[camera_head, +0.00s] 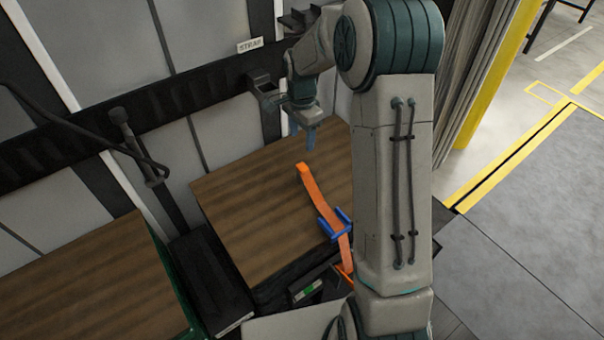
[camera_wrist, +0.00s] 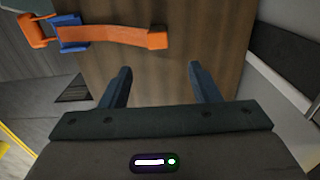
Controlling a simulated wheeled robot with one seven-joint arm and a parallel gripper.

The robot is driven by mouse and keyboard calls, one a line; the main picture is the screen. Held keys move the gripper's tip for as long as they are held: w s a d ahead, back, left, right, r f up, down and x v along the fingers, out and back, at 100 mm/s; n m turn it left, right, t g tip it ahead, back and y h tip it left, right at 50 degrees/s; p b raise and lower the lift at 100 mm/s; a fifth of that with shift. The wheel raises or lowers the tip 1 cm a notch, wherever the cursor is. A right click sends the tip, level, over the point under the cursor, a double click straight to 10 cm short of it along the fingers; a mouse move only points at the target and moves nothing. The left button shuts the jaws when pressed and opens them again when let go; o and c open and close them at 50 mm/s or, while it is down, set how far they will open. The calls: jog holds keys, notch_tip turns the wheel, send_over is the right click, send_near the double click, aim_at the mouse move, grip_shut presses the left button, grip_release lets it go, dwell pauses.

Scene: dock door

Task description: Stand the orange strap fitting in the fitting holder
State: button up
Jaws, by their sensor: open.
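The orange strap fitting (camera_head: 303,169) is the blocky end of an orange strap lying on a brown wooden surface (camera_head: 250,200). In the wrist view the fitting (camera_wrist: 158,38) lies beyond my fingertips, near the picture's top middle. The strap passes through a blue clip (camera_head: 328,226). My gripper (camera_head: 303,143) is open and empty, fingers pointing down, above the far side of the surface, apart from the fitting; its two fingers also show in the wrist view (camera_wrist: 160,70). A dark bracket (camera_head: 262,86) on the wall rail, below the STRAP label (camera_head: 250,45), looks like the fitting holder.
Another dark bracket (camera_head: 300,18) sits higher on the wall, behind my arm. A black handle-like tool (camera_head: 122,118) with a cable stands at the left wall. A second wooden surface (camera_head: 85,285) is at lower left. The floor (camera_head: 530,220) at right is clear.

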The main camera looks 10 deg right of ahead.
aim_at(302, 166)
notch_tip(302, 166, down, 8)
jog(key=shift+r, duration=0.1)
jog(key=shift+s+f+p, duration=0.2)
jog(key=shift+f+p, duration=0.5)
jog(key=shift+f, duration=2.05)
jog(key=shift+c, duration=0.3)
jog(key=c, duration=1.1)
jog(key=shift+r, duration=0.1)
jog(key=shift+c, duration=0.2)
